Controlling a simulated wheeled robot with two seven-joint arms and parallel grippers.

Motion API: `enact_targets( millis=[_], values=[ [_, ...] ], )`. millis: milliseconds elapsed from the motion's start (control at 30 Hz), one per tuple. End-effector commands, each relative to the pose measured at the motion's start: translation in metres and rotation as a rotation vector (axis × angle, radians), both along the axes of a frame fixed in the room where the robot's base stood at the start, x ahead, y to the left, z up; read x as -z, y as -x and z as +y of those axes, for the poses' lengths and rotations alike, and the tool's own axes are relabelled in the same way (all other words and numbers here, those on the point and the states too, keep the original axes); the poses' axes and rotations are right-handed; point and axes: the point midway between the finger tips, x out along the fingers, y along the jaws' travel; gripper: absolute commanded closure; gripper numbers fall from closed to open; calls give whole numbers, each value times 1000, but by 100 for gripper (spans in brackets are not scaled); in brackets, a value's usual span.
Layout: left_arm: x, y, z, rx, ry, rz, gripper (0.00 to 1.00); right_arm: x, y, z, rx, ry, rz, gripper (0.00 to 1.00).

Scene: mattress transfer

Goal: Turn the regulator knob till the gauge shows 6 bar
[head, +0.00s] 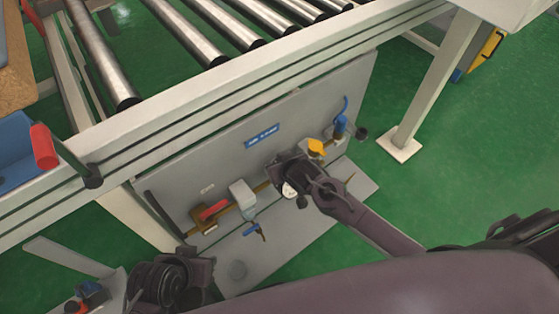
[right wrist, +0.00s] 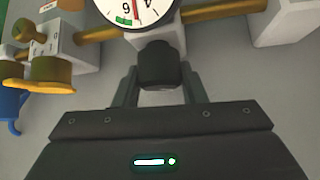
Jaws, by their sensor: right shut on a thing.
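The black regulator knob (right wrist: 158,62) sits between the two fingers of my right gripper (right wrist: 159,74), which is shut on it. The round white gauge (right wrist: 148,14) is just beyond the knob in the right wrist view, cut off by the top edge. Its red needle lies close to the upside-down 6, beside a green band. In the head view my right gripper (head: 291,174) is at the panel, hiding the knob, with only a bit of the gauge (head: 289,190) showing. A dark part of my left arm shows at the bottom left; its gripper's jaws cannot be made out.
A red handle (head: 212,210), a yellow knob (head: 316,147) and a blue fitting (head: 340,124) sit along the pipe. Brass pipe (right wrist: 215,11) runs beside the gauge.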

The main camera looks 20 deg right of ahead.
Motion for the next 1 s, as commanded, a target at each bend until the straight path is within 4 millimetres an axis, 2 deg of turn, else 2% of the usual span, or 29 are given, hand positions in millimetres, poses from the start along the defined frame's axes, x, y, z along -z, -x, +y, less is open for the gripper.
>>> enact_targets(
  millis=[633, 667, 800, 1000],
  values=[
    [1, 0, 5, -8, -16, 20, 64, 0, 0, 0, 51, 0, -1, 85],
    [1, 0, 5, -8, -16, 21, 64, 0, 0, 0, 51, 0, -1, 58],
    [0, 0, 5, -8, -15, 20, 64, 0, 0, 0, 51, 0, -1, 41],
    [0, -1, 4, -9, -14, 19, 64, 0, 0, 0, 51, 0, -1, 41]
  ],
)
